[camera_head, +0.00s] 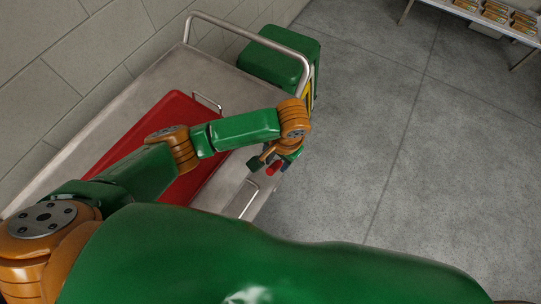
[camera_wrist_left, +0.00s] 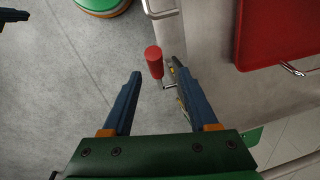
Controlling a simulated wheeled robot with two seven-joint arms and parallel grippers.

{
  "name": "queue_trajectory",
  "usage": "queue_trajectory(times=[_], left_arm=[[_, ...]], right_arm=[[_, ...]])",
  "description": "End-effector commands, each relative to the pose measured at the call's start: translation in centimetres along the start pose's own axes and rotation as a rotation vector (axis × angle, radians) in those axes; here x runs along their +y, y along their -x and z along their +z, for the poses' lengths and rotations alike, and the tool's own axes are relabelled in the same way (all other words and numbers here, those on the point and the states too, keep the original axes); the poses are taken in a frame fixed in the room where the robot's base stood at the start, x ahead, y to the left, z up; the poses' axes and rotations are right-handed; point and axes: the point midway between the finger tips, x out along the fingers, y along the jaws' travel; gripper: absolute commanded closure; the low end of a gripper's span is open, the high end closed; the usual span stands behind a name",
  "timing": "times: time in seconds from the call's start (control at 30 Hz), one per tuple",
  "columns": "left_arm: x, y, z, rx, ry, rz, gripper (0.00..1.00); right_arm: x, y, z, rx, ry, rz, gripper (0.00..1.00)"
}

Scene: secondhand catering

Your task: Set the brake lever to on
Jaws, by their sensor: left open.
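The brake lever has a red cylindrical grip (camera_wrist_left: 154,61) on a short metal crank at the side of a steel cart (camera_wrist_left: 208,45). In the head view the red grip (camera_head: 274,167) shows just at my left gripper (camera_head: 268,163), beside the cart's long edge. My left gripper (camera_wrist_left: 155,70) is open, with one blue finger on each side of the grip in the wrist view. The grip lies at the fingertips, and I cannot tell whether either finger touches it. A small yellowish marking beside the lever is partly hidden by a finger. My right gripper is not in view.
A red tray (camera_head: 176,97) lies on the cart top. A green box (camera_head: 277,62) stands behind the cart's tubular end rail (camera_head: 250,36). A block wall (camera_head: 75,65) runs along the left. A table with packs (camera_head: 494,14) stands far right. The grey floor between is clear.

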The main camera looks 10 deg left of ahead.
Motion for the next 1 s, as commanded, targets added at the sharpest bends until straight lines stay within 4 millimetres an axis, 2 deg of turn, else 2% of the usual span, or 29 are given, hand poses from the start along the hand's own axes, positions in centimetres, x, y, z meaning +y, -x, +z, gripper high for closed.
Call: queue_trajectory(times=[0.2, 0.3, 0.57, 0.67, 0.8, 1.0], left_arm=[[0.0, -4.5, 0.1, -0.003, 0.000, -0.002, 0.41], [0.0, -5.7, 0.1, -0.002, 0.000, -0.002, 0.41], [0.0, -6.1, 0.1, 0.001, -0.002, -0.001, 0.41], [0.0, -6.1, 0.1, 0.000, -0.002, -0.001, 0.62], [0.0, -6.1, 0.1, 0.000, -0.002, -0.001, 1.00], [0.0, -6.1, 0.1, 0.000, -0.001, -0.001, 1.00]], right_arm=[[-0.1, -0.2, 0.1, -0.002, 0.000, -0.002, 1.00], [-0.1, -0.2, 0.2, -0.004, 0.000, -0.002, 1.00], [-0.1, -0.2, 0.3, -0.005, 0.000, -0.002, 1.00], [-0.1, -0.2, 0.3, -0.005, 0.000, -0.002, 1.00], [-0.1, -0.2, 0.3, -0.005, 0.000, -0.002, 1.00], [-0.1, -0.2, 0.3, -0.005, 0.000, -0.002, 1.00]])
